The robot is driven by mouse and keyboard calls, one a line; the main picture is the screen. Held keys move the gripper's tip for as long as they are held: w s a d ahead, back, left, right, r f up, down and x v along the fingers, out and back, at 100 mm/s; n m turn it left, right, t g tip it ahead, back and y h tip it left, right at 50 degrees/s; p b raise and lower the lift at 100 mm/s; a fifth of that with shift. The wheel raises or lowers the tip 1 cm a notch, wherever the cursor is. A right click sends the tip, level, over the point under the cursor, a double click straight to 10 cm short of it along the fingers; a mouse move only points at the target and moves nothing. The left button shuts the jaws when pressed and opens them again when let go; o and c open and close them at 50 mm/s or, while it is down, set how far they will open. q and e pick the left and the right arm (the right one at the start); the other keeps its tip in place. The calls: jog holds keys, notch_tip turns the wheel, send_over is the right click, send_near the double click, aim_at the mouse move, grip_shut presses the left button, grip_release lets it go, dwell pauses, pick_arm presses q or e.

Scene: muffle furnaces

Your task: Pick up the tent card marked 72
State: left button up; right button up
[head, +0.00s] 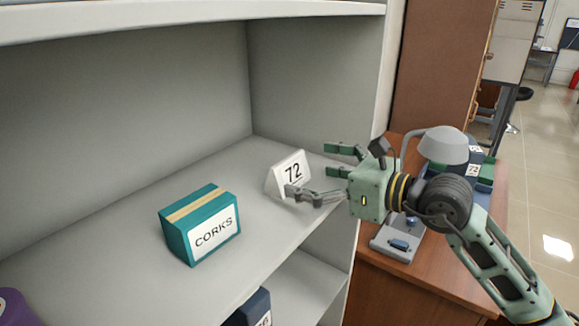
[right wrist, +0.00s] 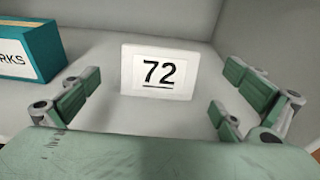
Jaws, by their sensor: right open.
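The white tent card marked 72 (head: 288,174) stands upright on the shelf, near its right side wall. My right gripper (head: 318,172) is open, beside the card on its right in the head view, with one finger overlapping the card's lower edge in the picture. In the right wrist view the card (right wrist: 160,72) stands ahead, centred between the open fingers of my right gripper (right wrist: 160,100), and its number faces the camera. The fingers appear apart from it on both sides. My left gripper is not in view.
A teal box labelled CORKS (head: 200,224) stands on the same shelf (head: 110,235), left of the card; its corner shows in the wrist view (right wrist: 50,48). The shelf's side wall (head: 318,85) is close behind. A wooden desk (head: 420,282) holding a grey device (head: 398,244) is at right.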

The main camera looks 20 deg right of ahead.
aim_at(293, 170)
jog(key=x, duration=0.3)
jog(key=shift+w+a+p, duration=0.2)
jog(key=shift+p, duration=0.15)
jog(key=shift+s+d, duration=0.2)
jog(key=shift+c, duration=0.5)
jog(key=c, duration=1.1)
